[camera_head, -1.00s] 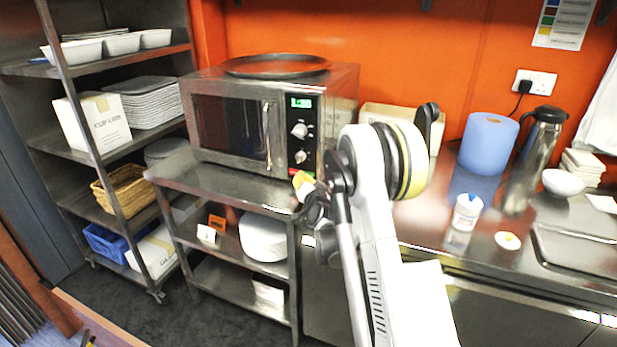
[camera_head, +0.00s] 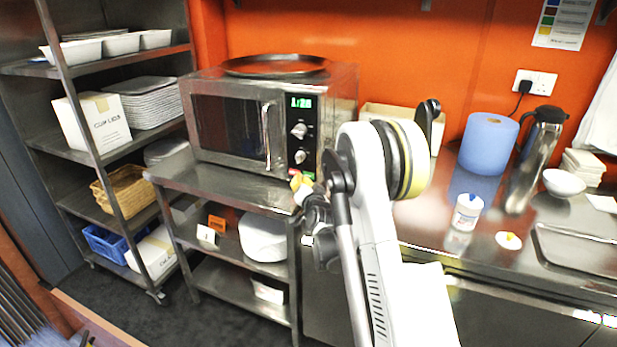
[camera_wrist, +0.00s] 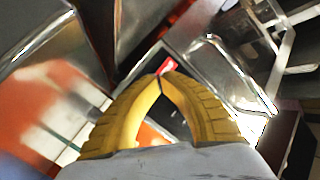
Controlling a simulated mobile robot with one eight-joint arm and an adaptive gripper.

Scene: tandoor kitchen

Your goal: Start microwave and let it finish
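The microwave (camera_head: 235,122) stands on a steel shelf unit, its door shut. Its lit green display (camera_head: 301,102) reads about 1:20. Two round knobs sit below, the upper knob (camera_head: 299,130) and the lower knob (camera_head: 300,156). A green and red strip at the panel's foot is partly hidden by my gripper (camera_head: 299,182). My gripper's yellow fingers are at the panel's lower edge. In the wrist view the fingers (camera_wrist: 161,78) meet at their tips, with a small red piece (camera_wrist: 167,66) just beyond them. I cannot tell whether they touch it. Nothing is held.
A dark round tray (camera_head: 275,66) lies on top of the microwave. A steel counter to the right holds a blue paper roll (camera_head: 487,145), a steel flask (camera_head: 536,160), a white tub (camera_head: 467,212) and a white bowl (camera_head: 564,183). A loaded rack (camera_head: 150,110) stands left.

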